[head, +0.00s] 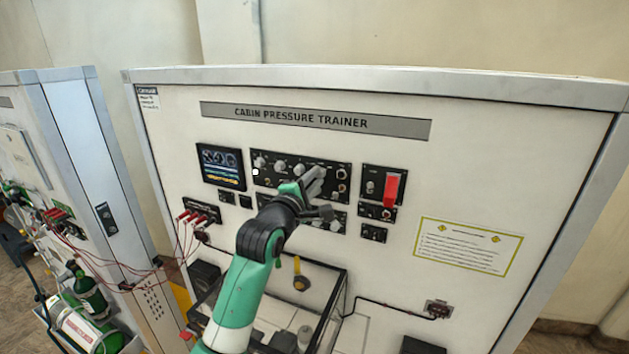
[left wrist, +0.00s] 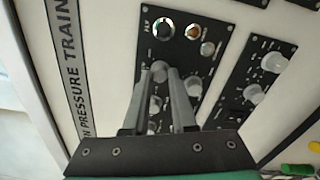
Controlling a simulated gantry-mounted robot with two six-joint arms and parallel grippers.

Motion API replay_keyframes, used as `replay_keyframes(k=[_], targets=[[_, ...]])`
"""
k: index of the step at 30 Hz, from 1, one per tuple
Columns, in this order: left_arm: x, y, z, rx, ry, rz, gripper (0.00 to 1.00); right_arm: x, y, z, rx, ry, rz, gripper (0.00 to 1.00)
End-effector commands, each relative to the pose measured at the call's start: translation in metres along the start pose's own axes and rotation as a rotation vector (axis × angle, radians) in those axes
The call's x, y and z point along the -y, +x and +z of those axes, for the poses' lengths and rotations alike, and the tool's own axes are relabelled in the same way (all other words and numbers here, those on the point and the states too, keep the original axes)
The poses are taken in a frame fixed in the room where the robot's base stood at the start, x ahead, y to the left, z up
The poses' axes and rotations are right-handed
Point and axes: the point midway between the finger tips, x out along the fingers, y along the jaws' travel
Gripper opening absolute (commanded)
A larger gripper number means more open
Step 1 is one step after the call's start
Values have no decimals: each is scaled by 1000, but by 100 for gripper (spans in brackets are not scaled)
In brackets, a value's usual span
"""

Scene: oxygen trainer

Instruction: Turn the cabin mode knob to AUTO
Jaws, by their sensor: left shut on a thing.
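The cabin pressure trainer panel (head: 470,150) is a white upright board with black control panels. My left gripper (head: 316,180) reaches up to the right part of the upper black panel (head: 322,171). In the left wrist view its two fingers (left wrist: 168,76) are shut around a small grey knob (left wrist: 158,70) on that panel. The fingers cover much of the knob, so its pointer cannot be read. The labels are too small to read, so I cannot tell which knob is the cabin mode knob or where AUTO lies. My right gripper is not in view.
Other knobs (head: 280,166) sit close left of the gripper. A red switch guard (head: 391,188) is to the right, and a small display (head: 221,167) to the left. A lower panel (left wrist: 259,82) with knobs lies beside the fingers. A clear box (head: 318,295) stands below.

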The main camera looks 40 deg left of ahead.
Motion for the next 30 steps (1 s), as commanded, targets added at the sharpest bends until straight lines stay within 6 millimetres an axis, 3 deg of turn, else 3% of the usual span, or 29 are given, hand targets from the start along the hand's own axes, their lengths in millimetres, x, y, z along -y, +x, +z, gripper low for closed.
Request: replay_keyframes(k=[16, 17, 21, 30], targets=[[4, 0, -1, -4, -28, -9, 0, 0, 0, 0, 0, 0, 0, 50], [4, 0, -1, -4, -28, -9, 28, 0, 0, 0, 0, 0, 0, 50], [3, 0, -1, -3, -28, -6, 54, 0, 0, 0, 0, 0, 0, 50], [1, 0, 0, -1, -28, -3, 55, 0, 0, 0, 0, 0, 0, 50]])
